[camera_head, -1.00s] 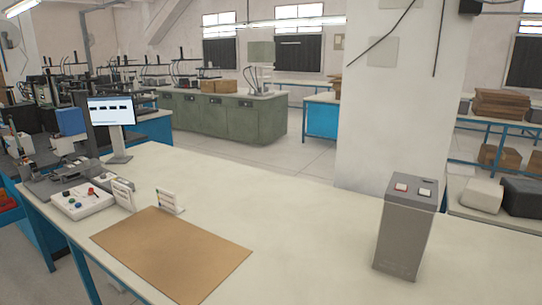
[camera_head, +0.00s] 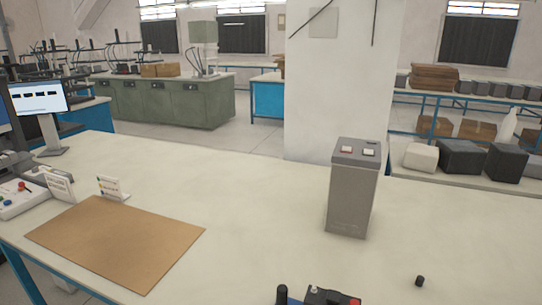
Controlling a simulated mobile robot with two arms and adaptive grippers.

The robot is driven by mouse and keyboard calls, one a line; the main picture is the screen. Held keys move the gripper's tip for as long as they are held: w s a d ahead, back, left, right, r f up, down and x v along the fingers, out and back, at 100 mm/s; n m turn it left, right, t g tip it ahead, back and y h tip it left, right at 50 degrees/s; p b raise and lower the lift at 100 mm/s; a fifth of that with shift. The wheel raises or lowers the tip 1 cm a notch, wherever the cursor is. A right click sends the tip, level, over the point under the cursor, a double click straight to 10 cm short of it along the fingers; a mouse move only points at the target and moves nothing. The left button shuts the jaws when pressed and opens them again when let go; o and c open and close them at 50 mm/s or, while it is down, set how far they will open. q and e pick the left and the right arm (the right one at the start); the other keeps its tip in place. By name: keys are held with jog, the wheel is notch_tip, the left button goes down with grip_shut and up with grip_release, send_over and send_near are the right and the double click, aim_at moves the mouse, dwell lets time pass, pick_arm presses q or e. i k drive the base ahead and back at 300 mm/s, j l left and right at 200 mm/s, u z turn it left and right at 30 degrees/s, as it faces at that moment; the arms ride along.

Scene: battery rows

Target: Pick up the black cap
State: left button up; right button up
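A small black cap (camera_head: 419,281) stands on the pale tabletop at the lower right of the head view, clear of other things. Neither of my grippers shows in the head view, so I cannot see whether they are open or shut.
A grey box with two buttons (camera_head: 352,190) stands on the table (camera_head: 250,215) left of the cap. A black device with a red part (camera_head: 330,297) is cut off at the bottom edge. A brown mat (camera_head: 115,245) lies at left. The tabletop around the cap is clear.

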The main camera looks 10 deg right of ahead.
aim_at(420, 279)
jog(key=z, duration=1.5)
jog(key=k+u, duration=0.25)
jog(key=u, duration=0.2)
jog(key=k+u, duration=0.3)
jog(key=u, duration=0.2)
